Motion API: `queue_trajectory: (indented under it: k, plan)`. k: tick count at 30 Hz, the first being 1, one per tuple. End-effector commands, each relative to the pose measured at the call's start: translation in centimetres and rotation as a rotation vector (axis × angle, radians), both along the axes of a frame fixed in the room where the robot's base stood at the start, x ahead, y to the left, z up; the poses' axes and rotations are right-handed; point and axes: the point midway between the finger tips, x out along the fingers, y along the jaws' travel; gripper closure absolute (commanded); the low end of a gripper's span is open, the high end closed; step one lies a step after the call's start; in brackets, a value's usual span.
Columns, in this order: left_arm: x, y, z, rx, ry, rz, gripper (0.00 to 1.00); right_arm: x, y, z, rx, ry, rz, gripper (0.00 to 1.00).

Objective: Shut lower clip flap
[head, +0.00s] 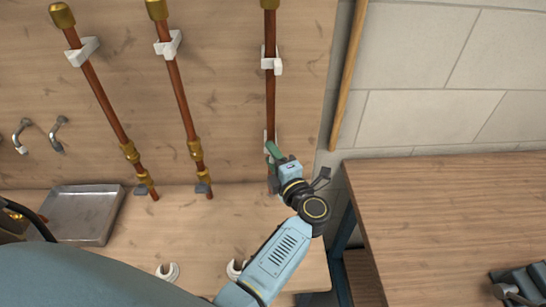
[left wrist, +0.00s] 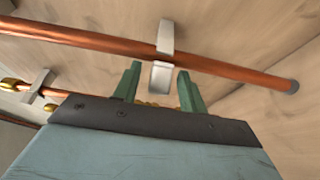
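The lower clip (left wrist: 167,36) is a pale bracket on the right-hand copper pipe (head: 270,100). In the left wrist view its flap (left wrist: 161,78) sticks out from the pipe towards my left gripper. Whether the flap is latched cannot be told. My left gripper (head: 272,150) is at this clip in the head view and hides much of it. In the left wrist view its two green fingers (left wrist: 160,88) are spread apart, one on each side of the flap, with gaps visible. It holds nothing. My right gripper is not in view.
An upper white clip (head: 271,63) is on the same pipe. Two more copper pipes (head: 180,95) (head: 97,90) stand to the left. A metal tray (head: 84,214) and white fittings (head: 168,272) lie on the bench. A wooden table (head: 450,220) is at the right.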

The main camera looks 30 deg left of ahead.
Motion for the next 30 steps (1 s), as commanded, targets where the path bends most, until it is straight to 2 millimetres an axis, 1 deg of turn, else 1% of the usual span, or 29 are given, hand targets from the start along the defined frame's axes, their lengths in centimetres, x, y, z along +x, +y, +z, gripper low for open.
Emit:
queue_trajectory:
  k: [4,7,15,19,24,29,30]
  plan:
    - [0.0,-0.1,0.0,0.000,0.000,-0.001,0.58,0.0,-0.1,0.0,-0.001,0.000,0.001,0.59]
    - [-0.5,-0.8,-0.1,-0.002,0.002,-0.002,0.58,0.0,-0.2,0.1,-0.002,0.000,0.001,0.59]
    - [-3.1,-4.3,0.0,-0.003,0.002,0.000,0.58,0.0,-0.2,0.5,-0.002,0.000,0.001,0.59]
    - [-4.0,-5.6,0.0,-0.002,0.001,-0.001,0.58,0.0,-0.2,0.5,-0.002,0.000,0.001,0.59]
    - [-4.4,-6.1,0.0,0.001,-0.001,0.000,0.58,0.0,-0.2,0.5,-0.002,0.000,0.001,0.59]
    - [-4.4,-6.1,0.0,0.001,-0.001,0.000,0.58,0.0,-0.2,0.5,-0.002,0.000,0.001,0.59]
    - [-4.4,-6.1,0.0,0.001,-0.001,0.000,0.59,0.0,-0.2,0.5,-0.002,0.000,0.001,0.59]
